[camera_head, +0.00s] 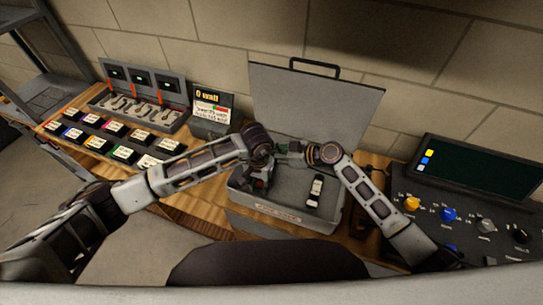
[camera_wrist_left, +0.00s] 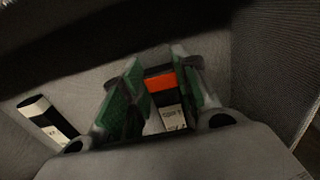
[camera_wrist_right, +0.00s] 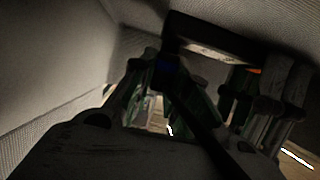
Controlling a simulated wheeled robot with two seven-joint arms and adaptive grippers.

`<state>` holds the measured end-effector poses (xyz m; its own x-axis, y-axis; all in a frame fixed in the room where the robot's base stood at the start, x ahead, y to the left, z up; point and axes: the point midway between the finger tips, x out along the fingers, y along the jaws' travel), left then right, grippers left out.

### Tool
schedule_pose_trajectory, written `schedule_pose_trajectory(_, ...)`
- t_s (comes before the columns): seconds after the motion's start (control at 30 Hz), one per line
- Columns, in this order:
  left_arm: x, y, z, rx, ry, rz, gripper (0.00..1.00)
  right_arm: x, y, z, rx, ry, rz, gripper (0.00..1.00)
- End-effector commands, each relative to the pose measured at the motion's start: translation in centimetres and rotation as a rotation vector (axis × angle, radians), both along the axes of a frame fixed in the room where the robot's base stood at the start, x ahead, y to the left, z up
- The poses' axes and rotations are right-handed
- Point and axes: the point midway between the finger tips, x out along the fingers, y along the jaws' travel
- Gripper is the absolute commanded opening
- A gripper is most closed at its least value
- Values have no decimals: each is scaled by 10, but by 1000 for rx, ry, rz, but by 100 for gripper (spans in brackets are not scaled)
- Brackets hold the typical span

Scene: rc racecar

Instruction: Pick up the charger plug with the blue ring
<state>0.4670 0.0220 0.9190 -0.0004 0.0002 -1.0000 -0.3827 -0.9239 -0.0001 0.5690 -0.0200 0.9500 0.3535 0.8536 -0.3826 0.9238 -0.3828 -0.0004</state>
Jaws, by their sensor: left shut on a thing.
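My left gripper (camera_wrist_left: 160,95) is low inside the left part of the grey case (camera_head: 285,216), shut on a black and white block with an orange band (camera_wrist_left: 160,83). My right gripper (camera_wrist_right: 168,95) is close beside it, over the case. In the head view the forearms hide much of both grippers.
Another black and white block (camera_head: 316,190) lies on the case floor to the right. The open lid (camera_head: 310,100) stands behind. A charger rack (camera_head: 140,100) and several labelled blocks (camera_head: 115,130) are on the left bench; a knob panel (camera_head: 470,215) is at right.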

Motion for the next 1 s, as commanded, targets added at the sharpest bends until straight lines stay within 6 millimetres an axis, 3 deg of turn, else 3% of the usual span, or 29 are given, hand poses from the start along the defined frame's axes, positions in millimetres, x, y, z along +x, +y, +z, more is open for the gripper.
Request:
schedule_pose_trajectory(0.53,0,0,0,0,0,0,4,0,0,8,1,-1,0,5)
schedule_pose_trajectory(1.0,0,0,0,0,0,0,4,0,0,69,-2,-4,1,5)
